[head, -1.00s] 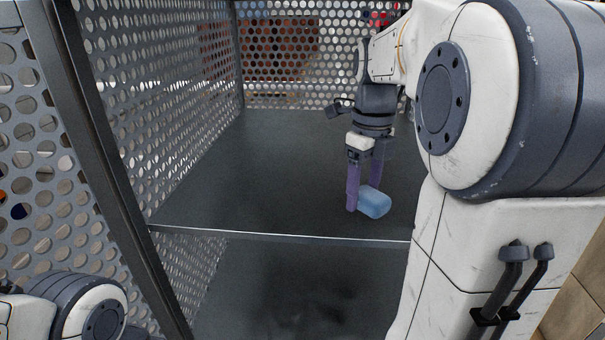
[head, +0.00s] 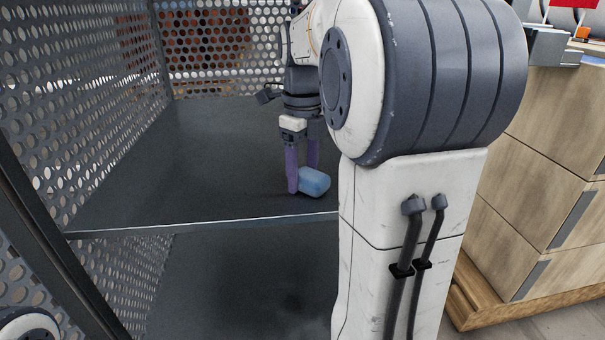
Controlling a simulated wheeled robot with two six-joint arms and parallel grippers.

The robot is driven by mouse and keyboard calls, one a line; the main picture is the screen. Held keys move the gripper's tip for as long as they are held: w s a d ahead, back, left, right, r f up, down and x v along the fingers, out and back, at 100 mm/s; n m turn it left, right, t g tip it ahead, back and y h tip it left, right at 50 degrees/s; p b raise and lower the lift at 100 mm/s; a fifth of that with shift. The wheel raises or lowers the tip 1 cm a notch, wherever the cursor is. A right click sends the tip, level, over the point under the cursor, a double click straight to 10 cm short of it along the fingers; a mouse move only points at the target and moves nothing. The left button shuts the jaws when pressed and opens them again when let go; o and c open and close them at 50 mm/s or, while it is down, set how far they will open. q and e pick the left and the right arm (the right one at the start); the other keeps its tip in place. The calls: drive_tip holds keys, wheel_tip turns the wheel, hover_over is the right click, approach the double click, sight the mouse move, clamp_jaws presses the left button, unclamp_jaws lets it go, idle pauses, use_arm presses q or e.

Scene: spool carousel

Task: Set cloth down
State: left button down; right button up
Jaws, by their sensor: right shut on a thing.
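The blue cloth (head: 315,182) is a small rounded light-blue bundle low over the dark shelf (head: 200,170), near its front edge. My right gripper (head: 302,184) points down with purple fingers and is shut on the cloth. I cannot tell whether the cloth touches the shelf. My right arm hides the right part of the shelf. My left gripper is not in view; only a bit of my left arm shows at the bottom left corner.
Perforated metal panels (head: 90,95) close the shelf at the left and back. A lower level (head: 230,280) lies beneath the front edge. A wooden drawer cabinet (head: 550,150) stands at the right. The left part of the shelf is bare.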

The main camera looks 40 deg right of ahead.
drive_tip(key=o, duration=1.3)
drive_tip(key=shift+f, duration=0.1)
